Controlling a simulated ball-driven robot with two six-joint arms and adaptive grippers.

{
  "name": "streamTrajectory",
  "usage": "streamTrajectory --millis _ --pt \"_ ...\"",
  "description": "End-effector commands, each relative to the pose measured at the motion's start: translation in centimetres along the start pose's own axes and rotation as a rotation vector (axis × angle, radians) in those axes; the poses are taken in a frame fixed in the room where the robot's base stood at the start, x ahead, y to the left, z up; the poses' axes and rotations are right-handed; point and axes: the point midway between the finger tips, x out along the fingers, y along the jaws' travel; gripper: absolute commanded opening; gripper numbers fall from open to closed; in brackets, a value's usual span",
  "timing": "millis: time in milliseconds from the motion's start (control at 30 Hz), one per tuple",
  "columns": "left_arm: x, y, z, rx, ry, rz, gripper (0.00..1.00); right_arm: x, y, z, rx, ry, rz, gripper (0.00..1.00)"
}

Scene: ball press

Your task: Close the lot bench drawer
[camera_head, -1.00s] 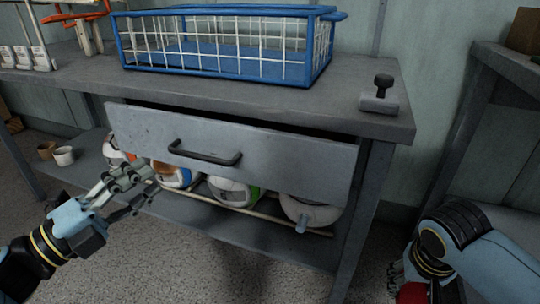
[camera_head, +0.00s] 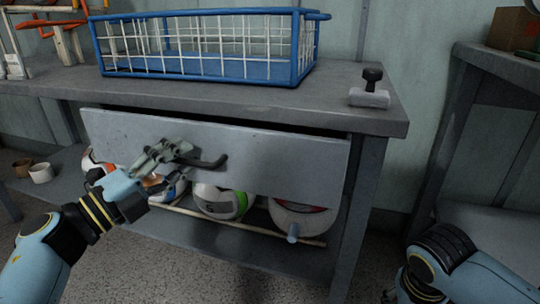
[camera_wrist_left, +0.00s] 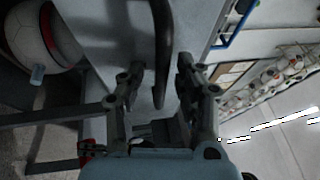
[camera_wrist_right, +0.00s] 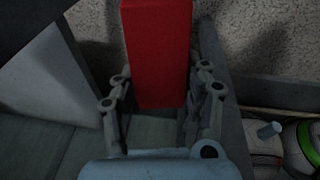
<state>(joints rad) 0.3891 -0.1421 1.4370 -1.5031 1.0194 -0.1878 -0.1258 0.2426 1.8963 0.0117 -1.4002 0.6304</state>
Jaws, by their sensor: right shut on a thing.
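The drawer (camera_head: 285,160) of the grey bench (camera_head: 235,98) stands partly open, with a dark gap above its front. Its dark bar handle (camera_head: 212,163) is on the front face. My left gripper (camera_head: 178,148) is in front of the drawer at the handle's left end. In the left wrist view the handle (camera_wrist_left: 162,50) lies between the open fingers (camera_wrist_left: 160,70); I cannot tell whether they touch it. In the right wrist view my right gripper (camera_wrist_right: 160,95) is shut on a red block (camera_wrist_right: 158,50). Its fingers are hidden in the head view.
Several balls (camera_head: 222,200) lie on the lower shelf, near a white cup (camera_head: 41,173). Another table (camera_head: 480,80) stands at the right.

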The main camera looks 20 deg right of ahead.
Motion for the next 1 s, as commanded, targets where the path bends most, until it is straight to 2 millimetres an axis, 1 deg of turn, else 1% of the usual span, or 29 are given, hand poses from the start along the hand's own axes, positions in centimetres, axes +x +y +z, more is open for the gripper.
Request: streamTrajectory --millis 267,500,533,1000 --pt "0.17 -0.01 0.01 0.0 0.0 0.001 0.34 0.0 -0.01 -0.01 0.0 0.0 0.0 0.1" --pt "0.14 0.0 0.01 0.0 0.0 0.001 0.03 0.0 -0.01 -0.01 0.0 0.0 0.0 0.1" --pt "0.14 0.0 0.01 0.0 0.0 0.001 0.0 0.0 -0.01 -0.01 0.0 0.0 0.0 0.1" --pt "0.09 0.12 -0.01 0.0 -0.001 0.003 0.0 -0.01 -0.01 -0.02 0.0 0.001 0.0 0.1"
